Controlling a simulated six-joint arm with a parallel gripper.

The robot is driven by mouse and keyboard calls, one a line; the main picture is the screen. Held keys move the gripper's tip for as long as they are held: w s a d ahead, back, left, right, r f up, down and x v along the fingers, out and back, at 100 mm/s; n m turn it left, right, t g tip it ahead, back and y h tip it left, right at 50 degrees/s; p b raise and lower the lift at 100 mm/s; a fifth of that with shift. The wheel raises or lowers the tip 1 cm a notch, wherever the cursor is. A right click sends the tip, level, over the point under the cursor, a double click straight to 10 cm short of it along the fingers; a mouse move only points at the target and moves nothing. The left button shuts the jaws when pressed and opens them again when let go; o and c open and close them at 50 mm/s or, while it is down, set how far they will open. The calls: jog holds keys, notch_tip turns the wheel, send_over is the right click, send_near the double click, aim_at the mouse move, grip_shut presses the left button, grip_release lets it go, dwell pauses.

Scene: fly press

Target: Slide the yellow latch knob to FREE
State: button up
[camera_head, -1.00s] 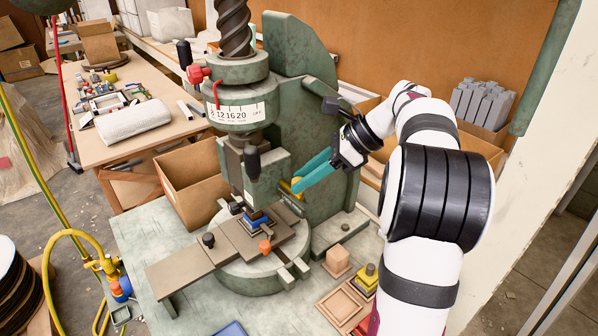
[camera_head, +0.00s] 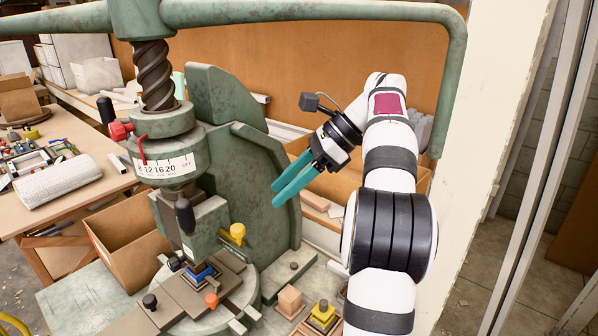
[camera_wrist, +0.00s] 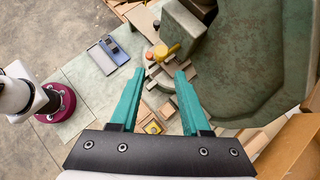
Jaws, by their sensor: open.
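The yellow latch knob (camera_head: 237,232) sticks out from the side of the green press (camera_head: 235,150), low on its head. It also shows in the wrist view (camera_wrist: 166,51), beyond the fingertips. My gripper (camera_head: 278,194), with two teal fingers, is open and empty. It hangs in the air up and to the right of the knob, clearly apart from it. In the wrist view its fingers (camera_wrist: 159,73) are spread with a wide gap. No FREE marking can be read, so I cannot tell the latch's setting.
Below the knob, the press's round table holds a blue piece (camera_head: 202,272) and an orange knob (camera_head: 211,300). A wooden block (camera_head: 289,299) and a yellow-topped piece (camera_head: 322,314) stand to the right. A cardboard box (camera_head: 125,245) is at left. Space around my gripper is clear.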

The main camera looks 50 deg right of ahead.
jog(key=v, duration=0.5)
